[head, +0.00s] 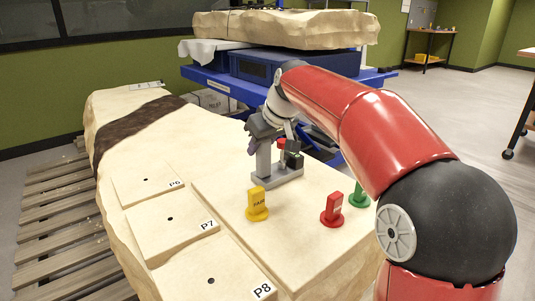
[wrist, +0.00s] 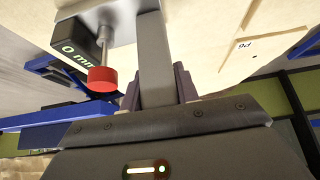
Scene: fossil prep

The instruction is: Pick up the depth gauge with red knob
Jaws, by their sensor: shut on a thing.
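The depth gauge (head: 264,163) has a grey post on a grey base, a red knob and a black display box, and stands upright on the pale fossil block. My gripper (head: 264,142) comes down from above and is shut on the upper part of the post. In the wrist view the post (wrist: 154,55) runs between the fingers of my gripper (wrist: 158,90). The red knob (wrist: 102,79) and the display (wrist: 74,42) reading "0 mm" hang beside it. Whether the base touches the block is hard to tell.
A yellow tag (head: 257,205), a red tag (head: 331,208) and a green tag (head: 359,196) stand on the block (head: 215,139) in front of the gauge. Plates P6, P7 and P8 with small holes lie left. A blue cart (head: 226,86) with another slab stands behind.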

